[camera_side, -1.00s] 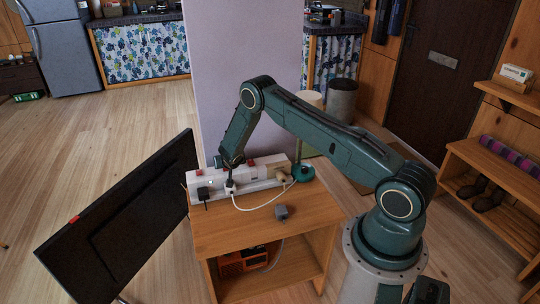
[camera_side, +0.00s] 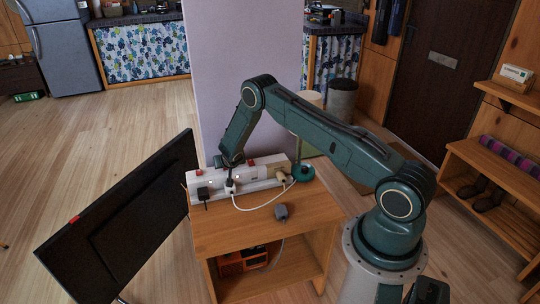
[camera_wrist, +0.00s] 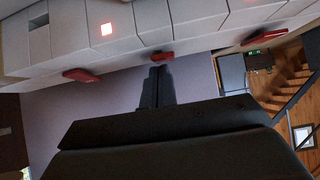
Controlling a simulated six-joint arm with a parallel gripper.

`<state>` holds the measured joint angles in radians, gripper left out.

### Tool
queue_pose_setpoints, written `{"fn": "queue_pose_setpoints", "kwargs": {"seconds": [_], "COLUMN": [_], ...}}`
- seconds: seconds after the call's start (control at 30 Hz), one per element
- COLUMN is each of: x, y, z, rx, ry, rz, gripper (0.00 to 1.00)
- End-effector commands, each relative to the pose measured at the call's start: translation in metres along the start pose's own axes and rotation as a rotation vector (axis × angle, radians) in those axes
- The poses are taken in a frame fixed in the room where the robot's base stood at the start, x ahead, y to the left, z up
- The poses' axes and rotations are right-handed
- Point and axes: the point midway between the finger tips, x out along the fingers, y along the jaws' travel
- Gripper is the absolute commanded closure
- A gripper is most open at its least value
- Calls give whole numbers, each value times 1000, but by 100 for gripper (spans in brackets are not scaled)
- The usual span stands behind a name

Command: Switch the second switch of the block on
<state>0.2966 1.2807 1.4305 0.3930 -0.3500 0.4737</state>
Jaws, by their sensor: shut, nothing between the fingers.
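The white switch block (camera_side: 262,181) stands on the wooden cabinet, with plugs in its front. In the wrist view the block (camera_wrist: 205,25) crosses the top, with a left red switch (camera_wrist: 82,75), a middle red switch (camera_wrist: 162,57) and a right red switch (camera_wrist: 270,38). A lit red square (camera_wrist: 107,29) glows on its face between the left and middle switches. My gripper (camera_wrist: 157,72) is shut and empty, its tips at the middle switch; contact is unclear. In the side view my gripper (camera_side: 231,172) is over the block, partly hiding its top.
A white plug (camera_side: 230,187) with a cord and a black plug (camera_side: 203,192) sit in the block. A green lamp base (camera_side: 303,172) is at the right end. A dark screen (camera_side: 120,220) stands left.

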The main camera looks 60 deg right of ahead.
Motion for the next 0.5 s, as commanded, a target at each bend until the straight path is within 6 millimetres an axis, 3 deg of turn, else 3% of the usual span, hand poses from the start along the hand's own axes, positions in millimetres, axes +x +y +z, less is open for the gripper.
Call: {"fn": "queue_pose_setpoints", "kwargs": {"seconds": [0.5], "x": [-9], "y": [0], "z": [12], "rx": [-1], "ry": [-6], "rz": [0], "gripper": [100]}}
